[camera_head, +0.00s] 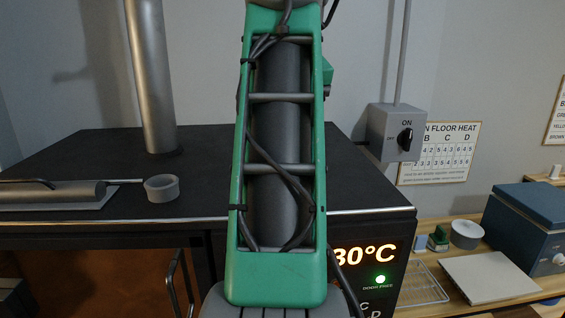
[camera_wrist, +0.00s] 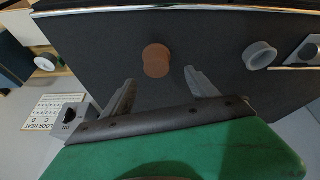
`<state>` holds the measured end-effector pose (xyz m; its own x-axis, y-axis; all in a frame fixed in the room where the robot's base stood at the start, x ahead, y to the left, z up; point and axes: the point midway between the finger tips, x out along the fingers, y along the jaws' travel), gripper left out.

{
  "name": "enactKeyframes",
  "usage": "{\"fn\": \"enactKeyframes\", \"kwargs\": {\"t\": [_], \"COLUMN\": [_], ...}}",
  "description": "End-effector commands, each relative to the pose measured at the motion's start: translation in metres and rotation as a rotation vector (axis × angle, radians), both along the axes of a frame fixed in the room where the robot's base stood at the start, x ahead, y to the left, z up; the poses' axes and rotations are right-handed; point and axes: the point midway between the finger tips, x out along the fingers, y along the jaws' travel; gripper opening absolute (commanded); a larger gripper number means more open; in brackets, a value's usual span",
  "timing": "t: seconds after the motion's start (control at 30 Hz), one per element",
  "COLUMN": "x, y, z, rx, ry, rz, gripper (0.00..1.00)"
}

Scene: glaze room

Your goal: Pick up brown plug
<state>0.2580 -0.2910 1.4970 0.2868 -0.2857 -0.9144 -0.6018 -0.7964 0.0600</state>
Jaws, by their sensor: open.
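The brown plug (camera_wrist: 156,60) shows in the wrist view as a short round reddish-brown piece on the black top of the kiln (camera_wrist: 200,28). In the head view the plug does not show; my green arm blocks the middle of the kiln top (camera_head: 90,160). My gripper (camera_wrist: 160,77) is open in the wrist view, with its two grey fingers apart and nothing between them. The plug appears just beyond the fingertips, roughly in line with the gap. I cannot tell how high the fingers are above the top.
A grey ring (camera_head: 161,188) and a grey rod on a plate (camera_head: 60,197) lie on the kiln top at left. A metal flue pipe (camera_head: 152,75) rises at the back. A grey switch box (camera_head: 394,132) is on the wall. A wooden bench (camera_head: 440,290) stands at right.

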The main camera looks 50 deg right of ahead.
Motion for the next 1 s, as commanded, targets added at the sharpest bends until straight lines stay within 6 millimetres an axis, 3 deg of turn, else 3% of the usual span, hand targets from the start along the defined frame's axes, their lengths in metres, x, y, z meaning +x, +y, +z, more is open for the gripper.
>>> {"fn": "enactKeyframes", "kwargs": {"t": [0.03,0.13,0.53,0.8,1.0], "x": [-0.009,-0.012,0.012,0.014,0.014], "y": [-0.003,-0.006,-0.019,-0.021,-0.021], "z": [0.001,-0.01,-0.067,-0.071,-0.071], "rx": [0.01,0.018,0.017,0.015,0.015], "ry": [0.01,0.016,0.014,0.013,0.013], "rz": [-0.018,-0.025,-0.025,-0.025,-0.025], "gripper": [0.69,0.69,0.69,0.69,0.53]}}
